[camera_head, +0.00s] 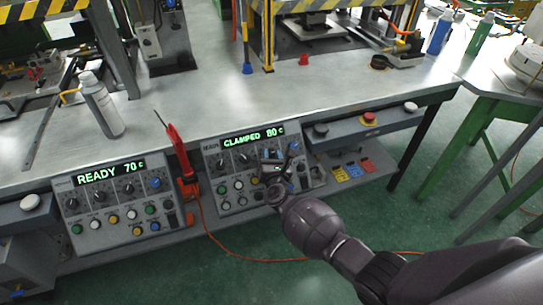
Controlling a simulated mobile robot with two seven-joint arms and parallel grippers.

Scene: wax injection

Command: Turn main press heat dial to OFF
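The right control panel (212,150) shows "CLAMPED 80 c" on its green display (254,137). Dark dials (220,164) and small push buttons (223,189) sit below it. My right gripper (279,155) is in front of the right part of this panel, at the height of the dial row. Its dark fingers cover part of the row; I cannot tell whether they touch a dial or how far apart they are. The left control panel (82,238) shows "READY 70 c" and has similar dials and a blue knob (155,183). Dial labels are too small to read. My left gripper is out of view.
A red tool (178,148) with an orange cord stands between the panels. A spray can (101,106) stands on the grey bench (190,100). A red button (369,118) is on the bench front to the right.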

